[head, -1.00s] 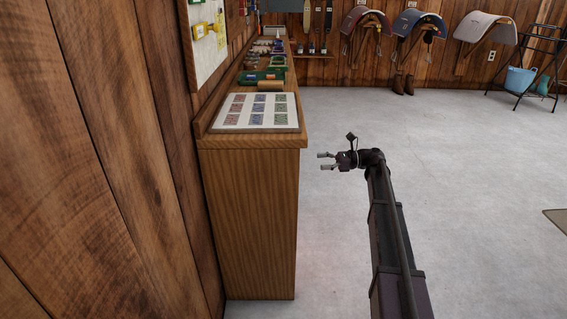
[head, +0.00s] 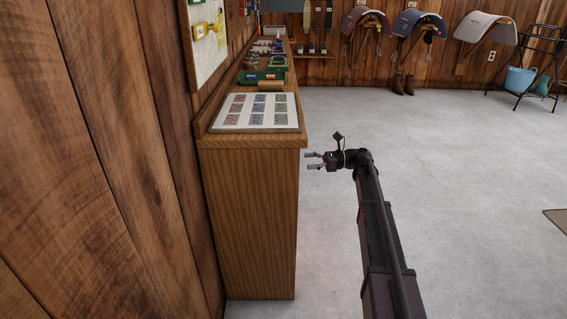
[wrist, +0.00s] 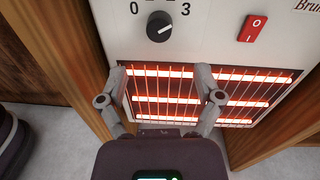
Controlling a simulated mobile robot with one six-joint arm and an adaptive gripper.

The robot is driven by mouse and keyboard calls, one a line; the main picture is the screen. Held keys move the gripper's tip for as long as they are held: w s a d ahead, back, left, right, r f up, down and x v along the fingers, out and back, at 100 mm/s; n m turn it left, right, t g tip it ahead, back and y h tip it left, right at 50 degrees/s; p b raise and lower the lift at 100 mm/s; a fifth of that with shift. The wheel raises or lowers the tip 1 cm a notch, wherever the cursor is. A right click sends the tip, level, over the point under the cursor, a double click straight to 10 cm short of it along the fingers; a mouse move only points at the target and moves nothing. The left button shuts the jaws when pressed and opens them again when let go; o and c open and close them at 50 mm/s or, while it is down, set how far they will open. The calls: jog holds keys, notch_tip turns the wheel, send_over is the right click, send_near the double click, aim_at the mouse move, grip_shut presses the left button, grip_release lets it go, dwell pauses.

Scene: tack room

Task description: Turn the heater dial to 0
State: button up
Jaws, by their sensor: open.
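The heater (wrist: 205,48) fills much of the wrist view, with a white front panel and a glowing orange grille. Its round black dial (wrist: 159,27) sits between the printed numbers 0 on the left and 3 on the right. A light pointer mark on the dial points to the right and a little upward, toward the 3 side. My gripper (wrist: 163,76) is open and empty, its two fingers below the dial in the picture and apart from it. In the head view my gripper (head: 312,161) is just right of the wooden bench; the heater is hidden there.
A red rocker switch (wrist: 252,28) is right of the dial. Wooden panels flank the heater. The wooden bench (head: 250,215) carries a white board with coloured patches (head: 233,111) and small items.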

jog(key=a, duration=0.9)
jog(key=shift+s, duration=0.3)
jog(key=c, duration=1.2)
